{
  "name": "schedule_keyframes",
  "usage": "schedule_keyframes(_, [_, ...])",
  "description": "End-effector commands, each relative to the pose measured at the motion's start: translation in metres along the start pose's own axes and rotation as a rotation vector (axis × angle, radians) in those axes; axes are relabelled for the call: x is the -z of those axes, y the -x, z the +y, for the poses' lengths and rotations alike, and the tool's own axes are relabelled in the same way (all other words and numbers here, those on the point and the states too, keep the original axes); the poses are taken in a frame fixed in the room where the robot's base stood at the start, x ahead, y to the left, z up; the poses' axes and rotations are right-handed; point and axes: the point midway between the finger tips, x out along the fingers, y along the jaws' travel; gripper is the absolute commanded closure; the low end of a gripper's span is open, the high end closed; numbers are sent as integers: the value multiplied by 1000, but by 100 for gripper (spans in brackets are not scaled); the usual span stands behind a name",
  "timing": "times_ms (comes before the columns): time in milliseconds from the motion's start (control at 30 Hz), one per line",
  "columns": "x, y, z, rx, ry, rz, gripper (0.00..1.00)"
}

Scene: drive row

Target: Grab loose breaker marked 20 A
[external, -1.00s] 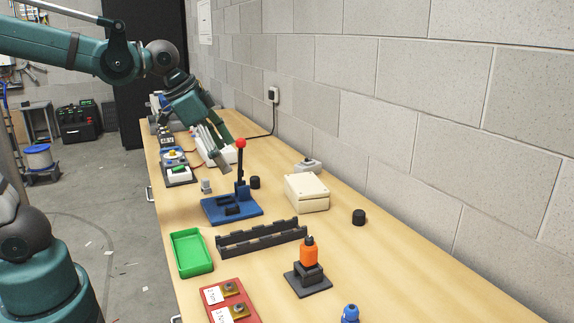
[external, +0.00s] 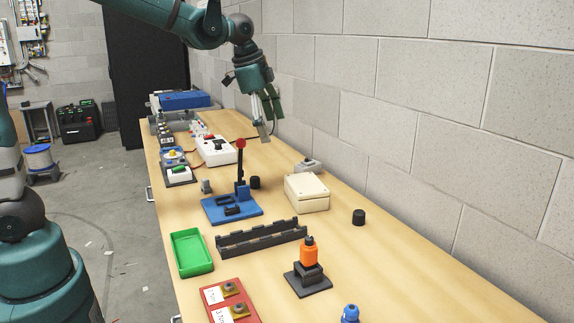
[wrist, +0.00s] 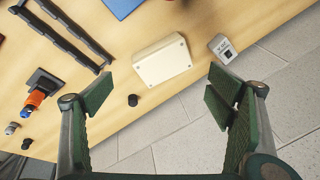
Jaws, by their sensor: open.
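A small grey breaker-like block (external: 308,165) lies near the wall edge of the bench, just behind a cream box. It also shows in the wrist view (wrist: 223,48), with a white label and dark marks too small to read. My gripper (external: 267,126) is open and empty, high above the bench and farther back than the cream box. In the wrist view its spread fingers (wrist: 160,90) frame the cream box, with the labelled block beyond the right finger.
The cream box (external: 307,194) sits close to the first block. A blue base with a red-knobbed lever (external: 240,165) rises left of it. A black slotted rail (external: 262,239), green tray (external: 191,252) and orange-topped stand (external: 308,265) are nearer. The wall bounds the right side.

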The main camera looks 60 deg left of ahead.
Motion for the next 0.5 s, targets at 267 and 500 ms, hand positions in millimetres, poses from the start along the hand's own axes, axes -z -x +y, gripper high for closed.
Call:
schedule_keyframes(267, [20,-17,-46,-30,-96,-36,19])
schedule_keyframes(500, [34,-38,-82,-60,-183,-62,19])
